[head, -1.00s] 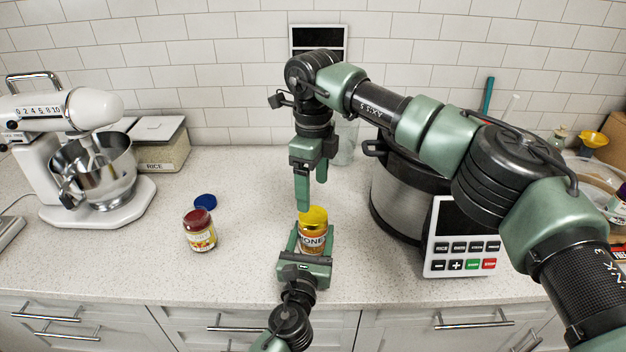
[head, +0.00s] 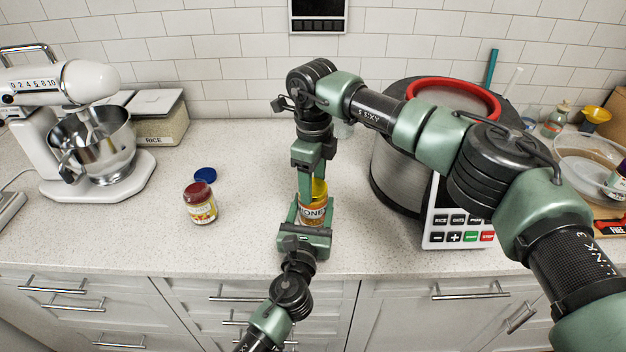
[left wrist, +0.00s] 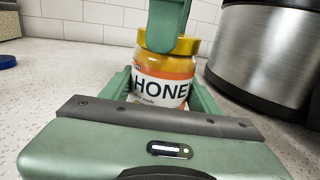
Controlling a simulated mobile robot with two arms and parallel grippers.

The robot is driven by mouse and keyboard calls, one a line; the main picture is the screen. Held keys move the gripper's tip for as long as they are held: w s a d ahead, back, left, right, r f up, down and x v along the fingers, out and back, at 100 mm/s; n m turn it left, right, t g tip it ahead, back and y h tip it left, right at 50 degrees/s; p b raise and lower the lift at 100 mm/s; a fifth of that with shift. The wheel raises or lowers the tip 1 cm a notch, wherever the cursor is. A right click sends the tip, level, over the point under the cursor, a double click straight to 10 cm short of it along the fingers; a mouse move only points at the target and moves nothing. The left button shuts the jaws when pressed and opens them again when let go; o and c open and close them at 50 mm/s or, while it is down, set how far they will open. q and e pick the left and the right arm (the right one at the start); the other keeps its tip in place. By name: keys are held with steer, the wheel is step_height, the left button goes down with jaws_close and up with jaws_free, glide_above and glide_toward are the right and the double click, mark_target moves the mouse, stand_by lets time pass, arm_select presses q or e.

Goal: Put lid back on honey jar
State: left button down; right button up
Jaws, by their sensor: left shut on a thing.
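The honey jar (head: 313,212) stands upright on the counter, with its HONEY label showing in the left wrist view (left wrist: 163,88). A yellow lid (head: 320,188) shows at its top; it also shows in the left wrist view (left wrist: 189,46). I cannot tell whether it is fully seated. My left gripper (head: 310,222) is shut on the jar's lower body from the front. My right gripper (head: 316,184) points down at the lid from above, with one finger in front of it. The far finger is mostly hidden, so I cannot tell whether it grips the lid.
A red-topped jar (head: 200,207) and a blue lid (head: 205,174) are to the left. A stand mixer (head: 85,140) and rice container (head: 158,118) are farther left. A large cooker (head: 400,165) stands close on the right. The counter between the blue lid and honey jar is clear.

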steer(key=c, duration=0.5)
steer(key=o, duration=1.7)
steer(key=shift+c, duration=0.2)
step_height(320, 180, up, 12)
arm_select(q)
steer(key=shift+c, duration=1.5)
jaws_free()
